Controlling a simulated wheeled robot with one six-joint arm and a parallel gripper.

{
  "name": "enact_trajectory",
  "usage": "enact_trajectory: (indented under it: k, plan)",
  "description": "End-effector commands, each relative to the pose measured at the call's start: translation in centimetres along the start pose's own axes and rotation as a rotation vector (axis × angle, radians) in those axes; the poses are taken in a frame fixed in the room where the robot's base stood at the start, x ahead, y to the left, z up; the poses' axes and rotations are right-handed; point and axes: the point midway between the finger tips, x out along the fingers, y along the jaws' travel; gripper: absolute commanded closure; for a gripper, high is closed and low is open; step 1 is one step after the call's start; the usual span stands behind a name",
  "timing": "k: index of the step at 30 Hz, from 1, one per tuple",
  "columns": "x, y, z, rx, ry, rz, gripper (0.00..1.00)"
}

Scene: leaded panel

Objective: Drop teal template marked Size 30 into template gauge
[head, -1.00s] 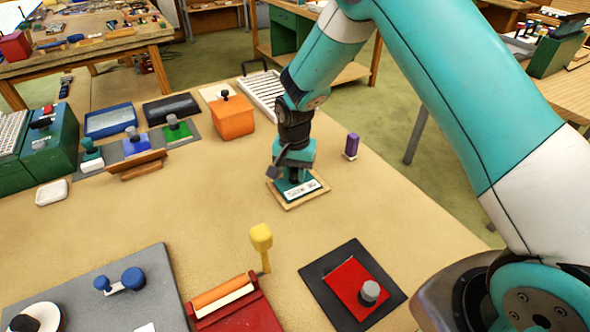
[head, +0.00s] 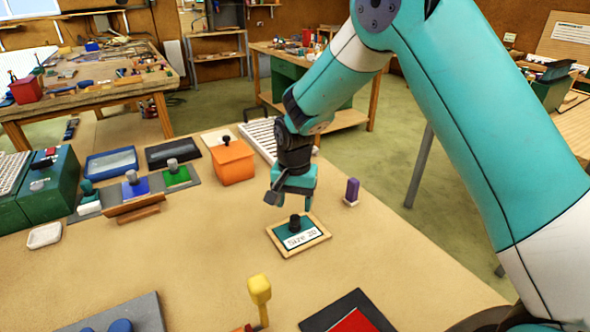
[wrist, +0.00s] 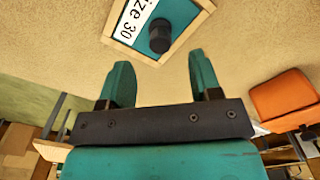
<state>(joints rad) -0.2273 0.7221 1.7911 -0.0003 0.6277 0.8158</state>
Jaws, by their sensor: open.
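The teal template (head: 283,231) has a white label reading "Size 30" and a black knob. It lies inside the pale wooden frame of the template gauge (head: 275,243) on the bench and looks flat within the rim. In the wrist view the template (wrist: 176,14) and its knob show beyond the fingertips. My gripper (head: 291,203) is above the template, apart from the knob. In the wrist view its two teal fingers (wrist: 158,64) stand wide apart with nothing between them.
A purple-topped stamp (head: 352,191) stands right of the gauge. An orange block (head: 233,163) is behind left. A yellow-handled tool (head: 260,289) and a red piece on a dark mat (head: 354,323) are in front.

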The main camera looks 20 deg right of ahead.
Motion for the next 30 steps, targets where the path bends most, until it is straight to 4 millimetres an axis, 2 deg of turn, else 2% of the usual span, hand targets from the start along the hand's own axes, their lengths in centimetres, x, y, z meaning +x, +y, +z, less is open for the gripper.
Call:
enact_trajectory:
  k: [6,13,19,30]
  plan:
    - [-5.6,-0.1,-0.1,0.000,0.004,-0.004,0.42]
    - [-10.0,0.0,-0.1,0.000,0.002,-0.002,0.42]
    - [-11.5,0.0,0.0,0.000,0.000,0.000,0.42]
    - [-11.6,0.0,0.0,0.000,-0.001,0.001,0.42]
